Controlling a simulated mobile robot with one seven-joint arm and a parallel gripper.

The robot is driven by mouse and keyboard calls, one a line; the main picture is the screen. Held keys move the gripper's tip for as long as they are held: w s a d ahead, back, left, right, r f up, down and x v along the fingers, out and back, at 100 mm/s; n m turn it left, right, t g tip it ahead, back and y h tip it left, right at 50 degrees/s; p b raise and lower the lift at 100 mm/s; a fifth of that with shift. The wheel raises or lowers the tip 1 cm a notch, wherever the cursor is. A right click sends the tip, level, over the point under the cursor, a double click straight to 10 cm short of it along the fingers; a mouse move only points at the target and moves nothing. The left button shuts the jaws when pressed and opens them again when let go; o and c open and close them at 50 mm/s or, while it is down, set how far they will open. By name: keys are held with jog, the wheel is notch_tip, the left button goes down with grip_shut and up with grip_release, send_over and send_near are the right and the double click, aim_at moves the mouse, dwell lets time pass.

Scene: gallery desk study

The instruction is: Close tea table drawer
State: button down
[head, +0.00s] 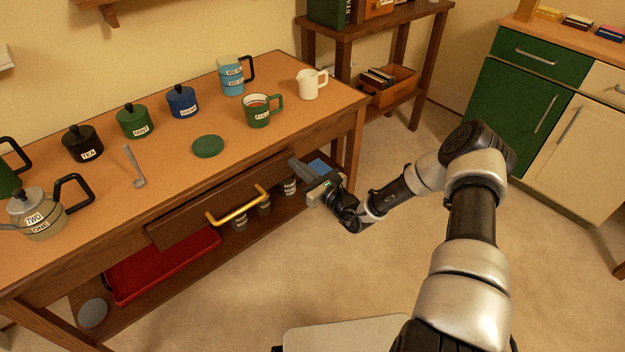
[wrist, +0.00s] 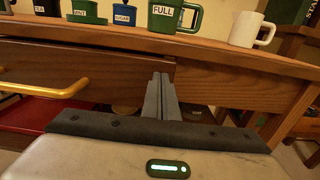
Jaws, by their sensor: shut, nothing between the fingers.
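The tea table (head: 75,240) has a wide wooden drawer front (head: 190,213) below its top, with a gold bar handle (head: 237,207). The drawer front appears to stand a little proud of the table frame; how far is hard to tell. In the wrist view the drawer front (wrist: 110,62) fills the left, with part of the handle (wrist: 45,88) at the far left. My gripper (head: 295,164) is shut and empty near the right end of the drawer front, right of the handle. Its fingertips (wrist: 160,78) overlap the panel's right end; contact cannot be told.
Teapots, labelled jars, a green lid (head: 208,146), a green mug (head: 262,111) and a white pitcher (head: 311,84) stand on the tabletop. A lower shelf holds a red tray (head: 160,265) and several cups. Open floor (head: 270,275) lies before the table.

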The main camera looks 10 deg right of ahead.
aim_at(288, 156)
jog(key=x, duration=0.4)
jog(key=shift+w+a+b, duration=0.1)
jog(key=shift+b, duration=0.2)
jog(key=shift+w+a+r, duration=0.1)
jog(key=shift+w+r, duration=0.1)
jog(key=shift+r, duration=0.05)
jog(key=shift+r, duration=0.1)
